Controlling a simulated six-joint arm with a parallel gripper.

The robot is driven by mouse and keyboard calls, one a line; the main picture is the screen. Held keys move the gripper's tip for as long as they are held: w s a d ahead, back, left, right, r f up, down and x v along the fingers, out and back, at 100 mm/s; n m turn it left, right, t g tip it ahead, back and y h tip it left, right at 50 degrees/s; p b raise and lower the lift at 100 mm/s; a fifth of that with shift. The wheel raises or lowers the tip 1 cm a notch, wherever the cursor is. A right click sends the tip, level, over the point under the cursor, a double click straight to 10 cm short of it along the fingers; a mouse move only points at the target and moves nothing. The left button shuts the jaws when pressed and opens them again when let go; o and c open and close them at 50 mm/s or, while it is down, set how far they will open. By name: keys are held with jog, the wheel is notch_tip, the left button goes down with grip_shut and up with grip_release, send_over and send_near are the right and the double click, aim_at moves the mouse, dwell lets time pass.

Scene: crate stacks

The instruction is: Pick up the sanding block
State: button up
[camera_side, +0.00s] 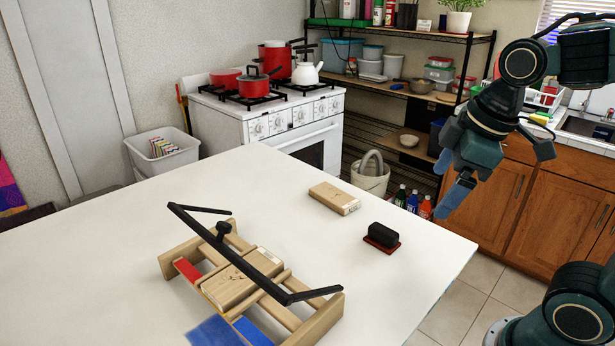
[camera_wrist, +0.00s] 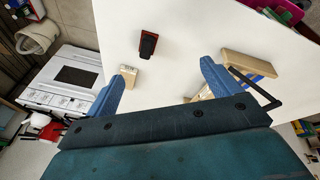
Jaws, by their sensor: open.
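The sanding block (camera_side: 382,237) has a black top on a dark red base. It sits flat on the white table, near the table's right edge in the side view. In the wrist view the sanding block (camera_wrist: 148,44) lies beyond the fingertips, between them from left to right. My gripper (camera_side: 456,194) is raised to the right of the sanding block, apart from it. In the wrist view my gripper (camera_wrist: 163,78) shows two blue fingers spread wide with nothing between them.
A wooden block (camera_side: 334,198) lies behind the sanding block. A wooden frame (camera_side: 316,324) with a black bar (camera_side: 240,262), another wooden block (camera_side: 243,282), and red and blue pieces stands at front left. The table (camera_side: 120,235) is clear around the sanding block.

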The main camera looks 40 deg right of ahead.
aim_at(384, 229)
jog(key=w+d+f+n+g, duration=0.1)
jog(key=w+f+n+g, duration=0.1)
jog(key=w+n, duration=0.3)
jog(key=w+d+f+n+g, duration=0.1)
jog(key=w+f+n, duration=0.1)
jog(key=w+n, duration=0.4)
jog(key=shift+d+n+g, duration=0.4)
jog(key=shift+n, duration=0.1)
jog(key=shift+w+f, duration=0.1)
jog(key=shift+f, duration=4.25)
jog(key=shift+f, duration=0.1)
jog(key=shift+f, duration=2.5)
jog(key=c, duration=1.2)
